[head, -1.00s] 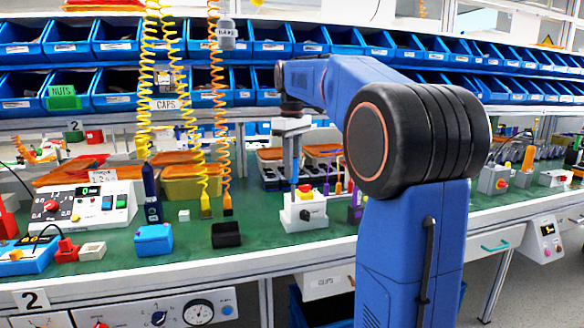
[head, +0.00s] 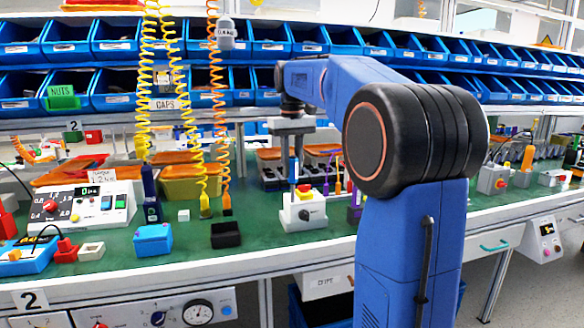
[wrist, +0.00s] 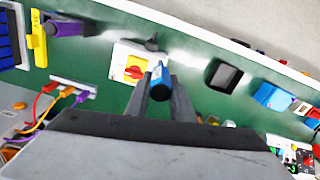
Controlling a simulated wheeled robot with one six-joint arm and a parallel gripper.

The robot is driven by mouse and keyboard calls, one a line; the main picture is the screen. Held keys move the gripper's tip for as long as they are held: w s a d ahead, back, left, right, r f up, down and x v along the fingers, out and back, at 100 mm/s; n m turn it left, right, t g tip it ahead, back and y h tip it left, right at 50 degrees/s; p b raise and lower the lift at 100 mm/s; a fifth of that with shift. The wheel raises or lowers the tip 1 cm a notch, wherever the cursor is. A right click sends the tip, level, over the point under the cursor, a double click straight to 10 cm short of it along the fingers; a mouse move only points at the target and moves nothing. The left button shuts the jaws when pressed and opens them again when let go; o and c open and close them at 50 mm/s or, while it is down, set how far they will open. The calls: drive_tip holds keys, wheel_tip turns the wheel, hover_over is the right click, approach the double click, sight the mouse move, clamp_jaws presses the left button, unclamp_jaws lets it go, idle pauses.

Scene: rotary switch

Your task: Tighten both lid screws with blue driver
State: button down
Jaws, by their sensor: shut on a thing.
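The white box (head: 298,214) stands on the green bench below my gripper. It has a yellow plate and a red knob on top, and a black knob on its front. It also shows in the wrist view (wrist: 122,54). My gripper (head: 294,158) is above the box and shut on the blue driver (wrist: 160,82), which points downward. In the wrist view, the driver is between the fingers, overlapping the box's edge beside the knob. I cannot tell whether its tip touches the lid. The lid screws are too small or hidden to make out.
A black tray (head: 226,235) and a blue box (head: 153,240) sit to the left on the bench. Yellow and orange coiled cords (head: 219,110) hang just left of my gripper. Purple and yellow items (wrist: 66,28) lie near the box. Bare green bench shows in front.

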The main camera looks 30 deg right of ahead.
idle(0.4)
drive_tip(key=m, duration=0.4)
drive_tip(key=shift+d+m, duration=0.1)
drive_tip(key=shift+m, duration=0.3)
drive_tip(key=shift+r, duration=2.95)
drive_tip(key=shift+d, duration=0.1)
